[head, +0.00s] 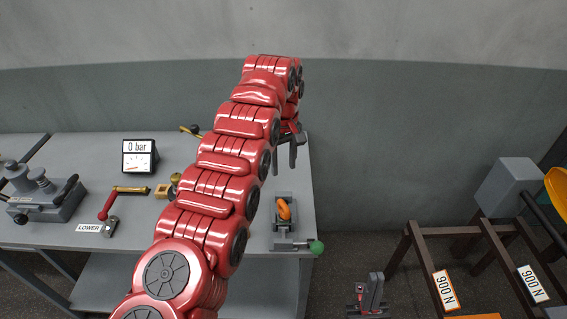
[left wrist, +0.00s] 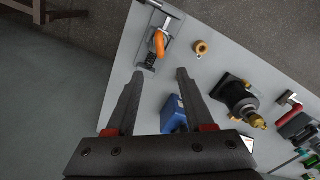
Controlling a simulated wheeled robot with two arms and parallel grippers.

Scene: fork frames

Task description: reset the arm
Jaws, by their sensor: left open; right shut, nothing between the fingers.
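My left arm (head: 215,180) is red and reaches from the bottom of the head view up over the workbench. Its gripper (head: 287,158) hangs near the bench's right edge, partly hidden behind the arm. In the left wrist view the left gripper (left wrist: 160,75) is open, its two dark fingers apart with nothing held between them. A blue block (left wrist: 173,113) shows beyond and between the fingers.
The grey workbench (head: 95,165) holds a "0 bar" gauge (head: 139,157), a red-handled lever (head: 108,207), a grey clamp device (head: 45,195) and a fixture with an orange part (head: 284,210) and green knob. A brown frame (head: 480,235) stands right.

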